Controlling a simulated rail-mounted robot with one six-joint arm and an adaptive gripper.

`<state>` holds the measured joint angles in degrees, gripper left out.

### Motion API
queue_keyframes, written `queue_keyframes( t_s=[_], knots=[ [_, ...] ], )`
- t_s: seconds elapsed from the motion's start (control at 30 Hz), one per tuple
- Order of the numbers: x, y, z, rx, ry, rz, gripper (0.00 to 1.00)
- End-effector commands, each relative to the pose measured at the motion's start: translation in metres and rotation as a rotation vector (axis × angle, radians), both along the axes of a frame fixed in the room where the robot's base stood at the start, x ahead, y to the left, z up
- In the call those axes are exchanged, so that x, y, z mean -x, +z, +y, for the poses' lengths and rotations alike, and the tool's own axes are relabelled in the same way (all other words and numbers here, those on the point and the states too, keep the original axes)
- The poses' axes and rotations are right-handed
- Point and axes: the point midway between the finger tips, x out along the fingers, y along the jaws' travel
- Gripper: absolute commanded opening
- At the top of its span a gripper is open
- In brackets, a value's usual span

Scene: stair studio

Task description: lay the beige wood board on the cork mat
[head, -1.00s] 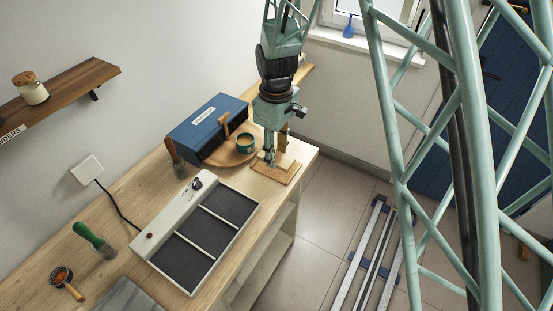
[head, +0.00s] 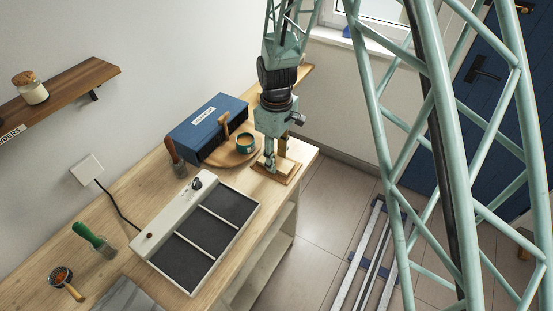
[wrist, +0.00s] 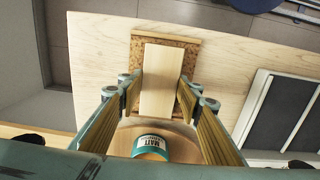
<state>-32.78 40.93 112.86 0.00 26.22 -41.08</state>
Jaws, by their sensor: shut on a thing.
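The beige wood board (wrist: 160,72) is a pale flat rectangle. In the wrist view it lies lengthwise over the middle of the cork mat (wrist: 194,46), with mat showing on both sides and at the far end. My gripper (wrist: 158,90) is shut on the board, one finger on each long side. In the head view my gripper (head: 277,166) points down over the cork mat (head: 291,179) near the bench's right end. The fingers partly hide the board there. I cannot tell whether its underside touches the mat.
A round wooden tray (head: 222,158) with a teal tin (head: 245,142) stands just left of my gripper. A blue box (head: 207,127) is behind it. A white-framed unit with dark panels (head: 203,228) lies nearer on the bench (head: 130,210). The bench's right edge is close to the mat.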

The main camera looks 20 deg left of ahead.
Motion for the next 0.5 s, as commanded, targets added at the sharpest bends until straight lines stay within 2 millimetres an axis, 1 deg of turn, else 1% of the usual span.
queue_keyframes(
  t_s=[0.17,0.2,0.33,0.5],
  knots=[
    [0.0000,-0.0033,0.0000,0.000,0.000,0.000,0.22],
    [0.0000,-0.0032,0.0000,0.000,0.000,0.000,0.34],
    [0.0000,-0.0027,0.0000,0.000,0.000,0.000,0.46],
    [0.0000,-0.0027,0.0000,0.000,0.000,0.000,0.46]
  ],
)
